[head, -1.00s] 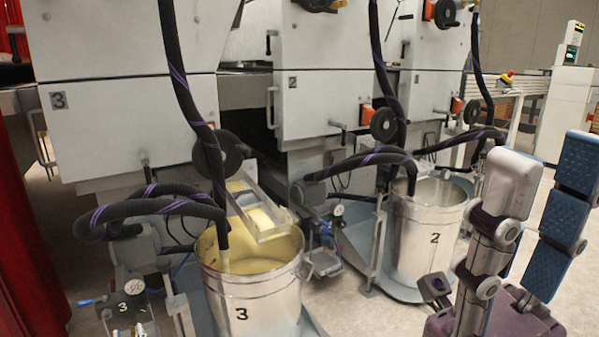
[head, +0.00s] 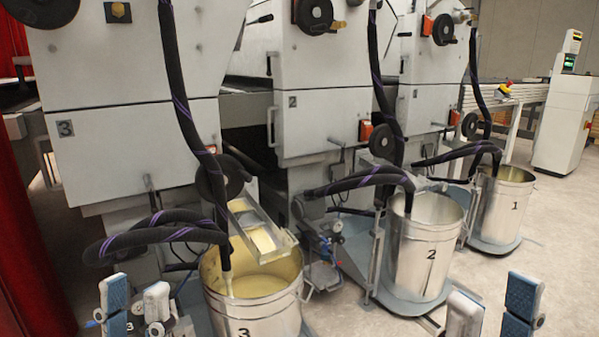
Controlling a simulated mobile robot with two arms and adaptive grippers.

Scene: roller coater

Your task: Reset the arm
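My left gripper (head: 136,290) shows at the bottom left edge, beside bucket 3 (head: 243,312) and on its left. One blue-padded finger and one white-backed finger stand up with a narrow gap between them, and nothing is seen in it. My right gripper (head: 495,292) shows at the bottom right, in front of the pale floor. Its white-backed finger and blue-padded finger are apart and the space between them is empty. Both arms and most of both gripper bodies are below the picture.
Bucket 3 holds pale yellow liquid. Bucket 2 (head: 425,255) and bucket 1 (head: 507,215) stand behind it to the right. Black hoses (head: 180,100) hang from the grey coater (head: 125,125). A red curtain (head: 30,230) borders the left. The floor (head: 540,240) at right is open.

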